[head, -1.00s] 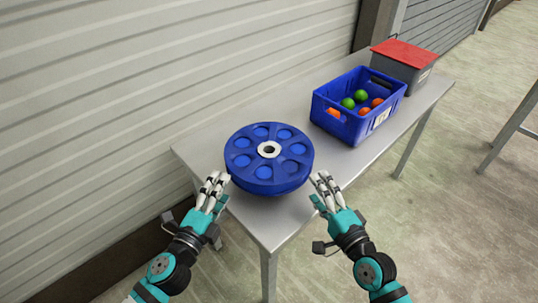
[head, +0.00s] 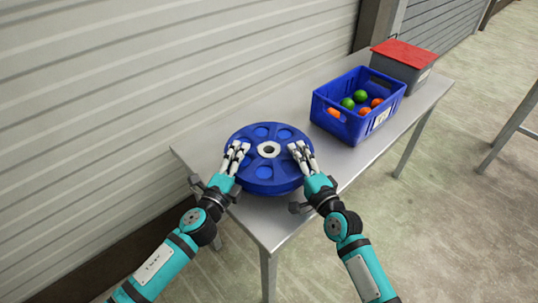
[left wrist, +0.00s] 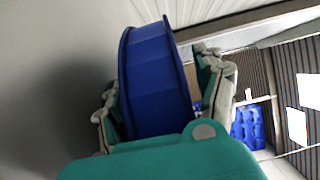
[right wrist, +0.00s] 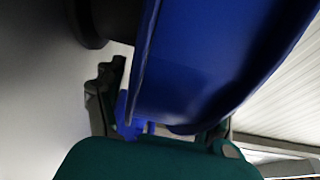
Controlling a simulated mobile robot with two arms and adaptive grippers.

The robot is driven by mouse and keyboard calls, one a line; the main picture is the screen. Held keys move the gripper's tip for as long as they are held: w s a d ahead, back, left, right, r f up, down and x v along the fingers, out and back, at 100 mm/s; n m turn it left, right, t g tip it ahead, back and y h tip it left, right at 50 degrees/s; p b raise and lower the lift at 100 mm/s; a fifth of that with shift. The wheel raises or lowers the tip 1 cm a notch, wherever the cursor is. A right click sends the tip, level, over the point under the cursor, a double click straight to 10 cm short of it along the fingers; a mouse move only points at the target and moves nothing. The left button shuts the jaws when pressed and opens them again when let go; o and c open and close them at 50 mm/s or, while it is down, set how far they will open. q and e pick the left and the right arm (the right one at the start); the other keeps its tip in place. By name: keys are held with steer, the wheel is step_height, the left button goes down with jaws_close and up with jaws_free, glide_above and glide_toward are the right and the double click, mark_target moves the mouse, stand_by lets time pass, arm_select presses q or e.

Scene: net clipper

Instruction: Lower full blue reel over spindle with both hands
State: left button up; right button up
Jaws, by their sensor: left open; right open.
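I cannot make out a separate spindle. My left gripper (head: 238,152) is open at the reel's left side; in the left wrist view the reel's rim (left wrist: 158,85) stands between its spread fingers. My right gripper (head: 300,152) is open at the right side; in the right wrist view the reel (right wrist: 215,60) fills the space between its fingers and partly hides them. Whether the fingers touch the rim is unclear.
A blue crate (head: 336,122) with green and orange balls stands farther along the table (head: 240,112). Behind it is a grey box with a red lid (head: 404,53). A ribbed shutter wall (head: 120,80) runs along the table's left side. A dark round part (right wrist: 92,22) shows below the reel.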

arm_select(q)
jaws_close()
arm_select(e)
jaws_close()
arm_select(q)
steer(key=shift+r, duration=0.1)
arm_select(e)
steer(key=shift+r, duration=0.1)
